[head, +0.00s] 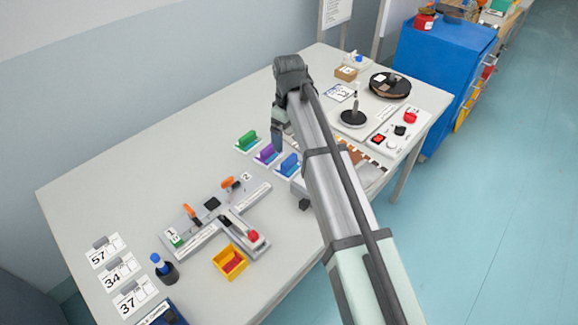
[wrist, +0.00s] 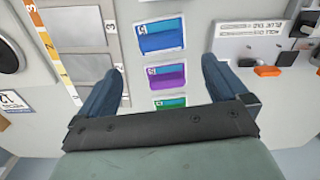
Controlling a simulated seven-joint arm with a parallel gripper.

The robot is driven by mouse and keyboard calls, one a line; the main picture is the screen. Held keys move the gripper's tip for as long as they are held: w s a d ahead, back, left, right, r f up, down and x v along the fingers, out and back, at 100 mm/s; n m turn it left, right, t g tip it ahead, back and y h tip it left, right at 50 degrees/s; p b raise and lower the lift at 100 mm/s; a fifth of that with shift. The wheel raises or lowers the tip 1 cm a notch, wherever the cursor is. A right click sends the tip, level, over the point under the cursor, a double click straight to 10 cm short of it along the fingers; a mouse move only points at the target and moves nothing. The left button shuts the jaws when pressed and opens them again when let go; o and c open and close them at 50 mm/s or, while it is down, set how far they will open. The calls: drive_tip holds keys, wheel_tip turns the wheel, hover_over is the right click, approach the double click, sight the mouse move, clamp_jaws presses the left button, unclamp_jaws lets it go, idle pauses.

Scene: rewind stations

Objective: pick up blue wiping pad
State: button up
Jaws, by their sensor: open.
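The blue wiping pad (head: 288,164) stands on a small labelled card on the table, at the near end of a row of three pads in the head view. In the wrist view the blue pad (wrist: 162,36) is at the top centre, beyond the fingertips. My gripper (head: 277,138) is above the table by the row. In the wrist view its two fingers (wrist: 162,70) are wide apart with nothing gripped, and the purple pad shows between them. The gripper's exact height is hard to tell.
The purple pad (head: 266,153) and green pad (head: 247,139) sit beside the blue one. A grey T-shaped station (head: 212,215) with orange-handled parts and a yellow bin (head: 230,262) stand toward the front. A black reel (head: 390,85) lies at the far end. The table's back left is clear.

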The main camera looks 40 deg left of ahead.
sight(289, 159)
drive_tip(key=shift+f, duration=5.15)
drive_tip(key=shift+c, duration=0.5)
drive_tip(key=shift+s, duration=0.1)
drive_tip(key=c, duration=0.6)
drive_tip(key=shift+o, duration=0.2)
drive_tip(key=shift+r, duration=0.1)
wheel_tip(289, 159, up, 10)
drive_tip(key=shift+f, duration=0.1)
